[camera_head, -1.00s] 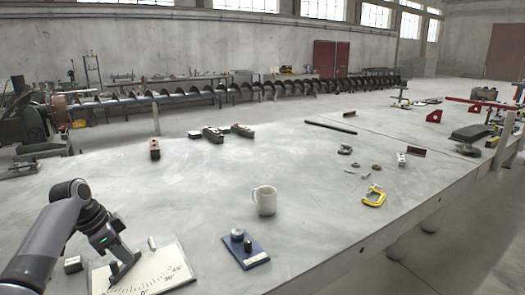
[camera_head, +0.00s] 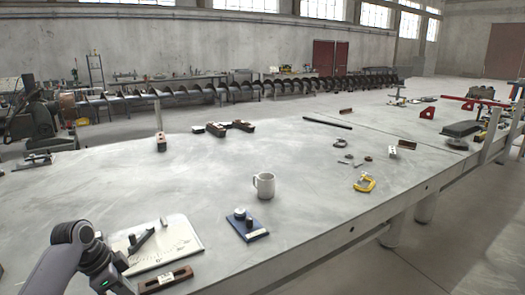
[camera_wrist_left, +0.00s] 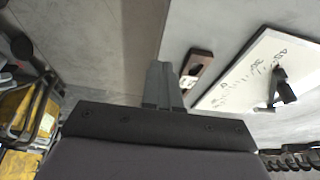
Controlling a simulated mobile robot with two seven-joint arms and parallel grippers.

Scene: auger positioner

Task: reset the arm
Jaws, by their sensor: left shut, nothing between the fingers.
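A white board (camera_head: 178,250) with a printed angle scale lies on the grey table at the lower left of the head view. A dark pointer arm (camera_head: 143,240) with an upright knob lies across it. In the left wrist view, the board (camera_wrist_left: 250,72) is at right, with the pointer arm (camera_wrist_left: 281,84) on it. My left gripper (camera_wrist_left: 164,66) is shut and empty, apart from the board, near the table's front edge. Its fingertips are hidden in the head view, where the wrist is at the bottom left. My right gripper is not in view.
A brown wooden block (camera_head: 166,280) lies between my left gripper and the board. A blue base with knobs (camera_head: 247,228) and a white mug (camera_head: 264,185) stand right of the board. A yellow clamp (camera_head: 365,183) lies farther right. The table's middle is largely clear.

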